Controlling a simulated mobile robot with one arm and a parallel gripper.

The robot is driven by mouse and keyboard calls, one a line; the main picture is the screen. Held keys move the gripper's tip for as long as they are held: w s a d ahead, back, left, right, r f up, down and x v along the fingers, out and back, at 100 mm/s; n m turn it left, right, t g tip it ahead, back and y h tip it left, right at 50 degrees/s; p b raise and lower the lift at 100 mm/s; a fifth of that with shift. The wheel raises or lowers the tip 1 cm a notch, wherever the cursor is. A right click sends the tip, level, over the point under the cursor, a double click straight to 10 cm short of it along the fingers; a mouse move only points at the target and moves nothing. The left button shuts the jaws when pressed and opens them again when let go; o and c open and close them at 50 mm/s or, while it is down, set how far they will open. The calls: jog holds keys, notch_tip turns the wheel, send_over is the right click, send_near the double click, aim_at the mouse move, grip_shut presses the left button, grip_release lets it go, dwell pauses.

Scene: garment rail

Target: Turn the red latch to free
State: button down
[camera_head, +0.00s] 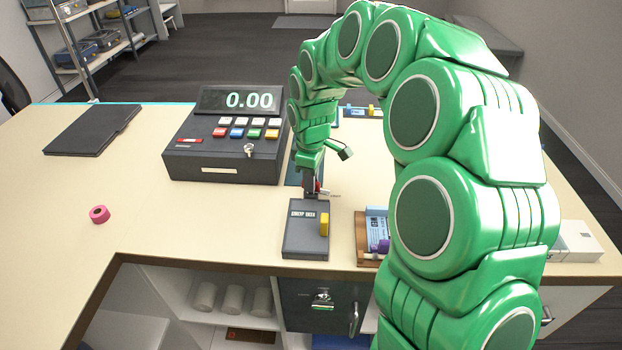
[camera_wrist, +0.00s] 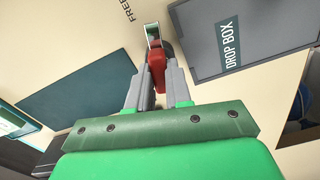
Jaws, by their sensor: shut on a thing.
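The red latch (camera_wrist: 160,54) stands just ahead of my fingers in the wrist view, with a pale metal-like piece (camera_wrist: 152,34) at its far end. My gripper (camera_wrist: 157,70) is shut on the latch, its two grey fingers on either side of the red part. The word FREE (camera_wrist: 126,10) is printed on the counter to the upper left of the latch. In the head view my gripper (camera_head: 314,188) points down behind the drop box, and only a small bit of red (camera_head: 319,186) shows at its tips. The rest of the latch is hidden there.
The dark drop box (camera_head: 300,243), with a yellow tab, is close in front of my gripper. The cash register (camera_head: 225,150) stands to the left. A wooden tray (camera_head: 362,240) is to the right, partly behind my arm.

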jog(key=shift+n, duration=0.8)
jog(key=c, duration=1)
grip_release()
jog(key=shift+c, duration=0.2)
notch_tip(320, 180, up, 8)
jog(key=shift+f, duration=0.1)
